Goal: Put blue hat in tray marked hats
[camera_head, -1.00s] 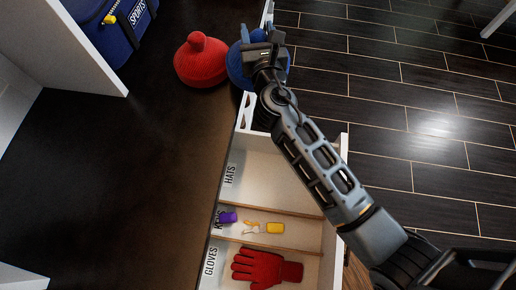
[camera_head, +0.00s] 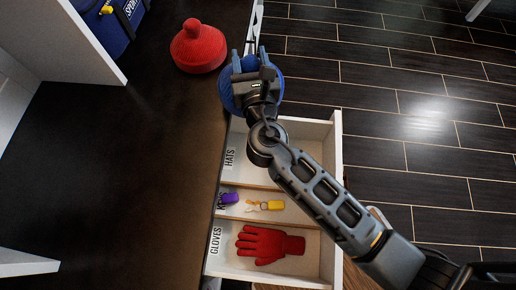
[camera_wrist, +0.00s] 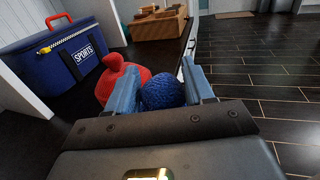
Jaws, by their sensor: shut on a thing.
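The blue knitted hat (camera_head: 230,92) is held by my gripper (camera_head: 252,62), over the counter's edge at the far end of the open drawer. In the wrist view the blue hat (camera_wrist: 163,92) sits between the two fingers of my gripper (camera_wrist: 160,88). The tray marked HATS (camera_head: 285,131) is the far compartment of the drawer, with its label on the left wall. The part of it that shows is bare; my arm hides some of it.
A red hat (camera_head: 198,48) stands on the dark counter (camera_head: 120,170), left of my gripper. A blue SPORTS bag (camera_wrist: 62,62) is behind it. The middle compartment holds purple and yellow key items (camera_head: 265,205). The GLOVES compartment holds a red glove (camera_head: 268,243). Dark tiled floor lies right.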

